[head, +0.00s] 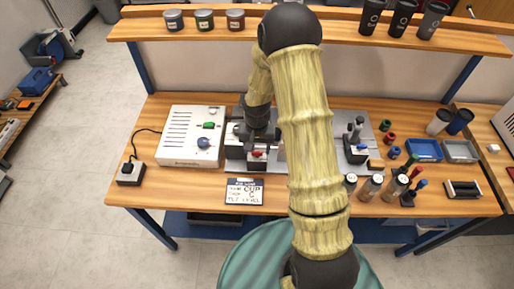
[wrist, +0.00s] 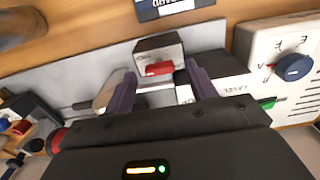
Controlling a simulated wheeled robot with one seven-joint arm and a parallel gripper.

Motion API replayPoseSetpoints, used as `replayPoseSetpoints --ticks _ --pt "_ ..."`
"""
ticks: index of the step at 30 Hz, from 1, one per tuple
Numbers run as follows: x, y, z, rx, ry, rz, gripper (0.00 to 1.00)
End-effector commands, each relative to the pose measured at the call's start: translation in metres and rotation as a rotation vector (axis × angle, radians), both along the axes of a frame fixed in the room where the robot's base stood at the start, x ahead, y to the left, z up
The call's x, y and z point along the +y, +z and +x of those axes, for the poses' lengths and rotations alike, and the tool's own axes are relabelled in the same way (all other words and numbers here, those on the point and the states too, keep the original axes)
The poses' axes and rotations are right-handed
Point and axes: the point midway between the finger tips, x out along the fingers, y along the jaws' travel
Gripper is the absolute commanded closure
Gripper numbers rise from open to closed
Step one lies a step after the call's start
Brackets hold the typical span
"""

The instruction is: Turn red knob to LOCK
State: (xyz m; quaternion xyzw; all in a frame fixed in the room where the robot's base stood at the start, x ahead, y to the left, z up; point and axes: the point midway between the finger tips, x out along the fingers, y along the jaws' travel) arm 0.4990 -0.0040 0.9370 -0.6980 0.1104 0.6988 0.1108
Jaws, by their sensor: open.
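The red knob (wrist: 159,69) sits on a small dark-topped grey block (wrist: 158,48) in the wrist view. In the head view the red knob (head: 257,153) shows near the front edge of the machine. My gripper (wrist: 164,88) is open, with one dark finger on each side of the knob's block in the picture. The fingertips appear apart from the knob. In the head view my gripper (head: 258,135) is above the machine, partly hidden by my own arm. Lettering on the block is too small to read, so I cannot tell the knob's setting.
A white control box (head: 190,137) with a blue dial (head: 204,143) and green switch stands left of the knob. A written sign (head: 244,191) lies in front. Bottles (head: 370,187) and a blue tray (head: 424,150) stand to the right. A shelf (head: 180,32) runs along the back.

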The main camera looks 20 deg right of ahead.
Motion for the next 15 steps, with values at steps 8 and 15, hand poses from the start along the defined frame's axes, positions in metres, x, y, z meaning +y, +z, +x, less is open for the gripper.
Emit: replayPoseSetpoints --ticks 8,15 --pt "-0.0001 -0.0114 0.0001 -0.001 0.000 0.000 0.44" --pt "0.0000 -0.0111 0.0001 -0.001 0.000 0.000 0.61"
